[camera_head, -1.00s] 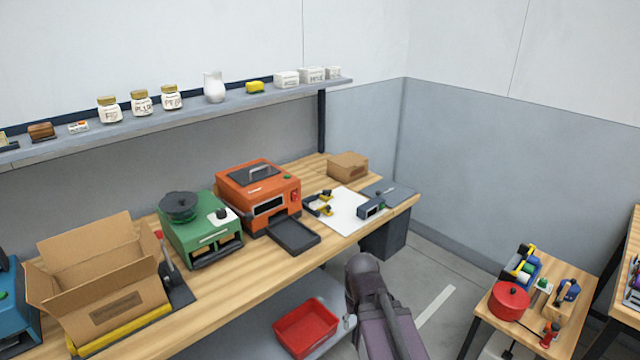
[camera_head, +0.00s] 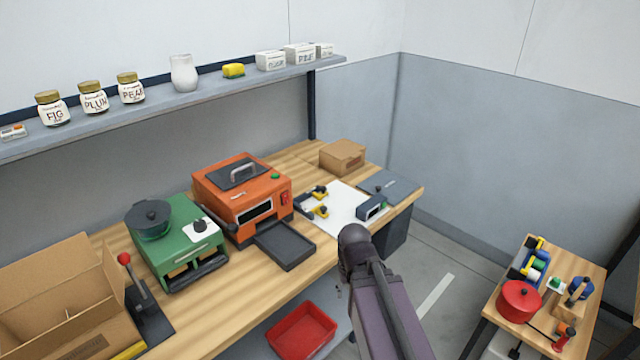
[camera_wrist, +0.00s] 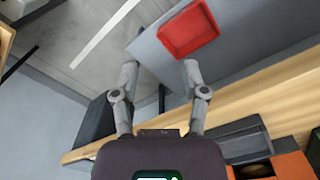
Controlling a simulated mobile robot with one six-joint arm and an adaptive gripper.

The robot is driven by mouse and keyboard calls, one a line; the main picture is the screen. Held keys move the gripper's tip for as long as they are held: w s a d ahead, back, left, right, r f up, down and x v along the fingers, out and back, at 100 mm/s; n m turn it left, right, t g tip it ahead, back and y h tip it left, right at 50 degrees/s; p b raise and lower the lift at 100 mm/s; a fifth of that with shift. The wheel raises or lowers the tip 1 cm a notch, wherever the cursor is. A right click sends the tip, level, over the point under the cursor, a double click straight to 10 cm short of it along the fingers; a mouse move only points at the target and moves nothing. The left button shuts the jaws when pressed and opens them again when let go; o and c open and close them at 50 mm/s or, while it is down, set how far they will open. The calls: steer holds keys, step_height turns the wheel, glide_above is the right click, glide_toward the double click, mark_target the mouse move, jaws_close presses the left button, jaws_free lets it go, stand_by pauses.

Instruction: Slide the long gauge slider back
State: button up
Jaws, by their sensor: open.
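On the bench, a dark rail piece with yellow and black parts (camera_head: 313,202) lies at the left edge of a white sheet (camera_head: 347,206). A small blue-grey block device (camera_head: 371,208) sits at the sheet's right side, near the bench's front edge. Which of these bears the long gauge slider, I cannot tell at this size. My gripper (camera_wrist: 160,68) shows in the wrist view, its two fingers apart with nothing between them. It is in front of the bench edge, touching nothing that I can see. In the head view my arm hides the gripper.
An orange machine (camera_head: 242,205) with a dark tray (camera_head: 285,246) stands left of the sheet. A cardboard box (camera_head: 342,157) and a dark plate (camera_head: 389,187) are near the bench's right end. A red bin (camera_head: 301,331) sits below, also in the wrist view (camera_wrist: 187,30).

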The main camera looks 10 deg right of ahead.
steer(key=shift+o, duration=0.8)
steer(key=shift+w+r, duration=0.25)
steer(key=shift+w, duration=0.2)
step_height(320, 180, up, 16)
steer(key=f+m+p, duration=0.1)
steer(key=m+p, duration=0.1)
steer(key=p, duration=1.4)
glide_above(323, 187)
steer(key=shift+s+r, duration=0.15)
steer(key=shift+r, duration=0.05)
steer(key=shift+f, duration=0.1)
step_height(323, 187, down, 14)
steer(key=b, duration=1.4)
steer(key=shift+r, duration=0.25)
